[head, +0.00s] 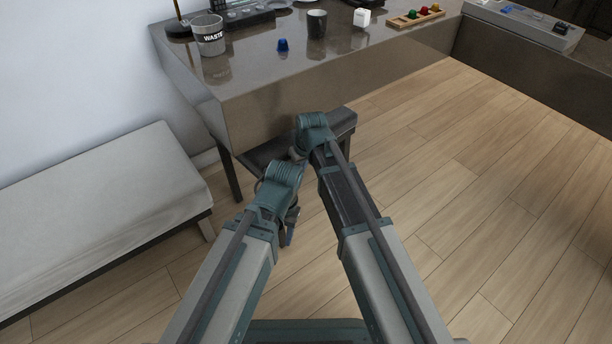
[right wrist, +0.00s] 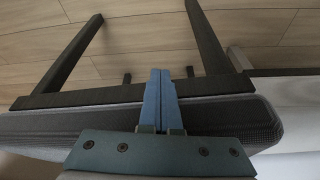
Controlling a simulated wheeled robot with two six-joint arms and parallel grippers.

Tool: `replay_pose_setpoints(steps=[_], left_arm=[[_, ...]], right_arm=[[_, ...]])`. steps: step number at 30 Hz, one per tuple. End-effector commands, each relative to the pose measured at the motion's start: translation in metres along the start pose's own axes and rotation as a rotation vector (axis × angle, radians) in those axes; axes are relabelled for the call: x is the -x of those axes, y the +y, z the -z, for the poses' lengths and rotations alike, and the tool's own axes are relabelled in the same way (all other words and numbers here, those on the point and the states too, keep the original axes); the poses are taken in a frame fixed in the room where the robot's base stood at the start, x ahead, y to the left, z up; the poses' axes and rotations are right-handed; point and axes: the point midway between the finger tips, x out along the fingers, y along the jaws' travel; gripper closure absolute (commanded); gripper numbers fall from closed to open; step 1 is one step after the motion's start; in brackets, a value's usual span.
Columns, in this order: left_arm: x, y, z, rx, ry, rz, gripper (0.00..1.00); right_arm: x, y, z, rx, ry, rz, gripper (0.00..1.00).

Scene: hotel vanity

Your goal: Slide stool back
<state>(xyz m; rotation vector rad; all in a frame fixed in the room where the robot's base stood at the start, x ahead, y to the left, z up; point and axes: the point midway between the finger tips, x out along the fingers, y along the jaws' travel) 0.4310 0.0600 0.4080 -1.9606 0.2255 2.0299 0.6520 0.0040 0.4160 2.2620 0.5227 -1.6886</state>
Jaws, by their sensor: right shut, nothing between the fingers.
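The dark stool (head: 345,122) stands at the front of the vanity, partly under its top. My arms hide much of its seat and legs in the head view. In the right wrist view its padded seat (right wrist: 245,115) and dark legs (right wrist: 66,55) show. My right gripper (right wrist: 160,85) is shut and empty, with its blue fingers across the seat's edge; whether they touch it I cannot tell. It is hidden behind my arm in the head view. My left gripper (head: 290,230) hangs low near the stool, mostly hidden by its wrist, so its opening is unclear.
The glossy vanity (head: 270,105) bears a waste bin (head: 208,36), a blue item (head: 283,45), a dark cup (head: 317,24) and a white cube (head: 361,17). A pale bench (head: 100,195) stands at the left. The wooden floor (head: 480,170) at the right is clear.

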Motion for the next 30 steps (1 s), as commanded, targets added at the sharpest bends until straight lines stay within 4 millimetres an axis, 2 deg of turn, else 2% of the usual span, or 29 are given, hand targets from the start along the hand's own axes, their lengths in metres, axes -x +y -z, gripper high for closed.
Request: replay_pose_setpoints(steps=[1, 2, 14, 20, 26, 27, 30], left_arm=[[-0.001, 0.000, 0.000, 0.000, 0.000, 0.000, 0.50], [-0.001, 0.000, 0.000, 0.000, 0.000, 0.000, 0.50], [-0.001, 0.000, 0.000, 0.000, 0.000, 0.000, 0.50], [-0.001, 0.000, 0.000, 0.000, 0.000, 0.000, 0.50], [-0.002, 0.000, 0.000, 0.000, 0.000, 0.000, 0.50], [0.011, -0.001, -0.001, -0.001, 0.000, 0.000, 0.50], [0.028, -0.003, -0.002, -0.004, 0.000, 0.000, 0.50]], right_arm=[[-0.006, 0.001, 0.020, 0.000, 0.011, 0.000, 1.00], [-0.007, 0.001, 0.023, 0.000, 0.011, 0.000, 1.00], [-0.005, 0.000, 0.018, -0.001, 0.009, 0.000, 1.00], [-0.002, -0.001, 0.007, -0.001, 0.008, 0.001, 1.00], [0.005, -0.004, -0.021, -0.002, 0.009, 0.000, 1.00], [0.017, -0.003, -0.015, -0.002, 0.009, 0.000, 1.00], [0.033, -0.003, -0.013, -0.002, 0.010, 0.000, 1.00]])
